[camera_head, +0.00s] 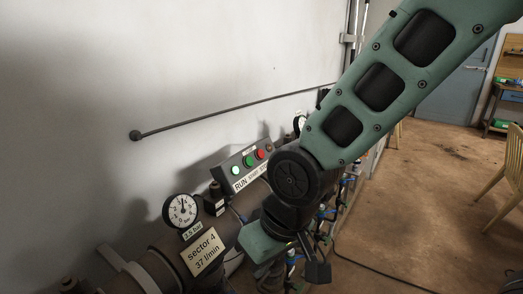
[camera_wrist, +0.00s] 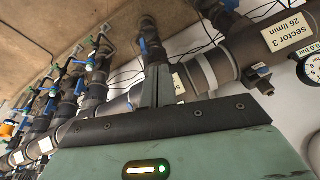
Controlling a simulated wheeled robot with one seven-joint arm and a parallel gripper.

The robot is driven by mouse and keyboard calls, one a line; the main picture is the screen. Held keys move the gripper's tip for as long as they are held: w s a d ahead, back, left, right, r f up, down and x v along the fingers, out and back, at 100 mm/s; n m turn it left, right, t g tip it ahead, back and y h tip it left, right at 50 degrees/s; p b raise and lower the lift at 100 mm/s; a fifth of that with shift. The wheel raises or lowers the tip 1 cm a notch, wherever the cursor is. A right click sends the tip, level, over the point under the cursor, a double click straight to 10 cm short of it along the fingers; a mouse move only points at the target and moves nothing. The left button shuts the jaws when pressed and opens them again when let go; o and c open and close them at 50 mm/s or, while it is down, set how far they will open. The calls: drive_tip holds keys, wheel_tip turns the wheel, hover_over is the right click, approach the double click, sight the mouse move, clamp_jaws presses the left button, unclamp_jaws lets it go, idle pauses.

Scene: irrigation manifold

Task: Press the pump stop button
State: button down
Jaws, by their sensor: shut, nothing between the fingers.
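A grey control box (camera_head: 240,165) on the manifold against the wall carries a lit green light (camera_head: 235,170), a green button (camera_head: 248,161) and a red button (camera_head: 260,154). A smaller reddish spot sits at its right end. A label reading "RUN" is on its front; the rest is too small to read. The stop button is probably the red one. My gripper (camera_head: 318,271) is lower right of the box, apart from it, partly hidden by my wrist. In the wrist view its fingers (camera_wrist: 157,86) are together and empty, pointing at pipes; the box is not visible there.
A gauge (camera_head: 181,211) and a "sector 4" plate (camera_head: 201,252) are left of my wrist. The wrist view shows a "sector 3" plate (camera_wrist: 290,32), another gauge (camera_wrist: 312,67) and several valves and pipes close to my fingers. Open floor (camera_head: 425,215) lies to the right.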

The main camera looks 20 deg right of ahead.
drive_tip(key=w+m+t+y+p, duration=0.25)
drive_tip(key=w+m, duration=0.25)
drive_tip(key=w, duration=0.7)
drive_tip(key=m+t+p, duration=0.5)
drive_tip(key=m+t, duration=0.4)
drive_tip(key=m, duration=0.1)
approach(260, 154)
drive_tip(key=s+a+r, duration=0.1)
drive_tip(key=s+a, duration=0.2)
drive_tip(key=a, duration=0.3)
drive_tip(key=w+d+r+m+t+h+p, duration=0.1)
drive_tip(key=w+d+m+t+h, duration=0.1)
drive_tip(key=d+m+t+h, duration=0.2)
drive_tip(key=d+m, duration=0.3)
drive_tip(key=d, duration=0.2)
drive_tip(key=shift+w+d+r+p, duration=0.3)
drive_tip(key=shift+d+r+p, duration=0.1)
drive_tip(key=shift+t, duration=0.25)
drive_tip(key=w+a+f+b, duration=0.3)
drive_tip(key=w+a+f, duration=0.1)
drive_tip(key=w, duration=0.2)
drive_tip(key=shift+a+f+b, duration=0.2)
drive_tip(key=shift+a+b, duration=0.15)
drive_tip(key=shift+b, duration=0.05)
